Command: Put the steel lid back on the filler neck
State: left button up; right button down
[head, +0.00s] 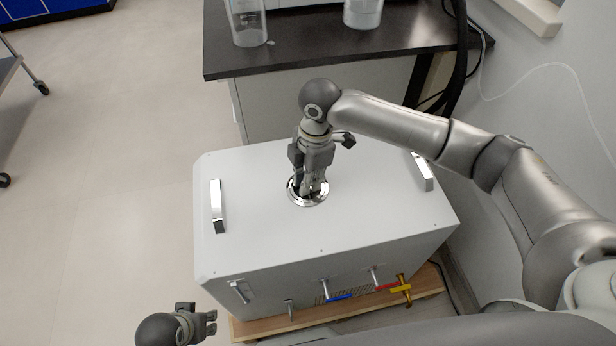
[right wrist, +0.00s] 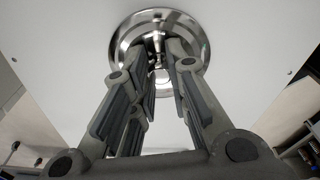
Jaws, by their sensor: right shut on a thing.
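The round shiny steel lid (right wrist: 135,32) fills the top of the right wrist view, with a small knob at its middle. My right gripper (right wrist: 163,62) is shut on that knob, one finger on each side. In the head view my right gripper (head: 314,190) points straight down at the steel ring (head: 296,198) on top of the white distiller (head: 260,215). The lid is at the filler neck; the fingers and lid hide the neck opening, and I cannot tell whether the lid is fully seated. My left gripper (head: 212,323) is open and empty at the lower left, apart from the distiller.
Two chrome handles (head: 217,206) (head: 422,171) stand up from the distiller's top. Blue (head: 340,298), red (head: 386,287) and yellow (head: 402,290) valve handles are on its front. A dark counter (head: 300,53) with a beaker (head: 247,22) stands behind.

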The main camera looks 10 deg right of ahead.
jog(key=c, duration=1.3)
grip_release()
jog(key=shift+r, duration=0.1)
jog(key=r, duration=0.8)
jog(key=d+r, duration=0.1)
jog(key=r, duration=0.2)
jog(key=shift+w+d+r, duration=0.1)
jog(key=shift+w+r, duration=0.05)
jog(key=shift+r, duration=0.25)
